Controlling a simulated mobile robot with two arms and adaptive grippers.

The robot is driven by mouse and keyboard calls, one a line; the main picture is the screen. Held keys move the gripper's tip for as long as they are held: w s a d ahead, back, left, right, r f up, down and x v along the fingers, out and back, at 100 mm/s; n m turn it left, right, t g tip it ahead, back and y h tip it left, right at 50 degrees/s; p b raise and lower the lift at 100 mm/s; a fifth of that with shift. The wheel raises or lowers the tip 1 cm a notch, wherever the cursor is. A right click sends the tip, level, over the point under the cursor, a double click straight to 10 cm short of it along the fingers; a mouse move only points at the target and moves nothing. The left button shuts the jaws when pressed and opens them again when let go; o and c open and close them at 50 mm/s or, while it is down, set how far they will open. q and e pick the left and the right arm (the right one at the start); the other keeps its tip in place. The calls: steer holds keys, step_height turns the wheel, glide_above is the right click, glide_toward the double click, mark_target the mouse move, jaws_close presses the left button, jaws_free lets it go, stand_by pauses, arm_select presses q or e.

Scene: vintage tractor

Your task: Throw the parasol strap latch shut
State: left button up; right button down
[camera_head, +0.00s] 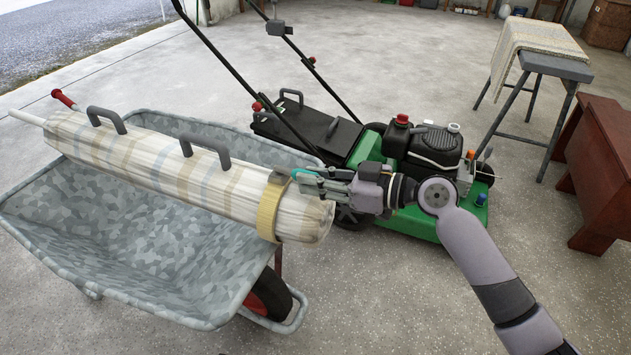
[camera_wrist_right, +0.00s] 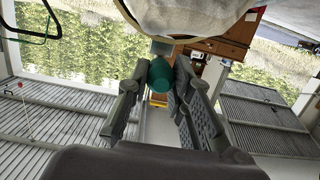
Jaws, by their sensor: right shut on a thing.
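The closed striped parasol (camera_head: 165,165) lies slanted across a wheelbarrow. A yellow strap (camera_head: 268,212) goes around its near right end. The latch's teal lever end (camera_head: 303,173) sticks out to the right at the top of the strap. My right gripper (camera_head: 314,183) comes in from the right and is shut on this latch lever. In the right wrist view the teal lever end (camera_wrist_right: 160,75) sits between the fingers, with a small grey piece (camera_wrist_right: 162,47) beyond it. The fingers partly hide the latch, so its exact angle is unclear. My left gripper is not in view.
The grey wheelbarrow (camera_head: 120,285) stands under the parasol. A green lawn mower (camera_head: 410,222) is close behind my right gripper. A stool with a cloth (camera_head: 535,45) and a red-brown bench (camera_head: 605,150) stand at the right. The floor in front is clear.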

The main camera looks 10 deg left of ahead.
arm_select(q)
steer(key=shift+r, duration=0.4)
arm_select(e)
steer(key=shift+s+f, duration=0.1)
steer(key=shift+f, duration=0.05)
steer(key=c, duration=1.4)
jaws_free()
steer(key=shift+d, duration=0.1)
steer(key=v, duration=1.2)
